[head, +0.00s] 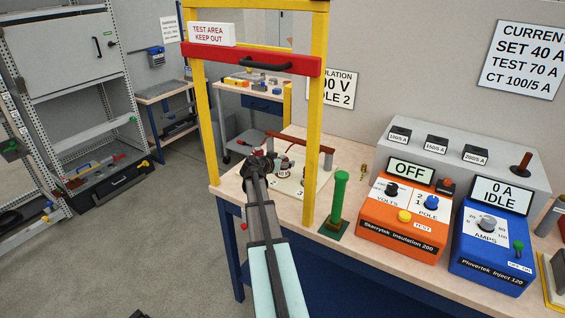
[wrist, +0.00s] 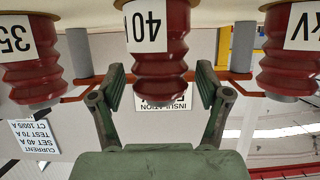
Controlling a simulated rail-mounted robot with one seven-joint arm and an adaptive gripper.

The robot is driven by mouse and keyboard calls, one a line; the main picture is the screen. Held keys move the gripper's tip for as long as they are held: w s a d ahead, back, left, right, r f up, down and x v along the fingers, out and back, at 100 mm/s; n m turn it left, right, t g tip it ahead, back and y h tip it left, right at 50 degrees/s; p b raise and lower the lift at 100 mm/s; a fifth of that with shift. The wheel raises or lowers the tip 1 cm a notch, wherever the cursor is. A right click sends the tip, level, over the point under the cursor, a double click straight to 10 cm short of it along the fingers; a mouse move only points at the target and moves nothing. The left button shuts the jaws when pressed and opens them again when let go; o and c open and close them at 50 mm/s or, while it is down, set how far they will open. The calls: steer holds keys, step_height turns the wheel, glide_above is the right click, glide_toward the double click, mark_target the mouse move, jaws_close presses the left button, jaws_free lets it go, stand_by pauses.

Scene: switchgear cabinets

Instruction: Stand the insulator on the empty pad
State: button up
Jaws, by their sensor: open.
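In the wrist view, which looks upside down, red ribbed insulators stand in a row: one labelled "35" (wrist: 40,65), a middle one labelled "40" (wrist: 160,75) and one with a label ending in "kV" (wrist: 290,60). My gripper (wrist: 161,80) is open, with one green finger on each side of the middle insulator; I cannot tell whether they touch it. In the head view my gripper (head: 270,165) is at the cream board (head: 312,183) on the bench, and my arm hides part of it. A number shows on the board, but I cannot make out the empty pad.
A yellow frame (head: 308,130) with a red crossbar (head: 250,59) stands around the board. A red rail (head: 300,141) sits low behind my gripper. A green post (head: 339,195), an orange tester (head: 405,222) and a blue injector (head: 495,240) stand to the right.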

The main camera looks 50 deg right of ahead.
steer(key=shift+r, duration=0.2)
steer(key=b+v, duration=0.3)
steer(key=v, duration=0.9)
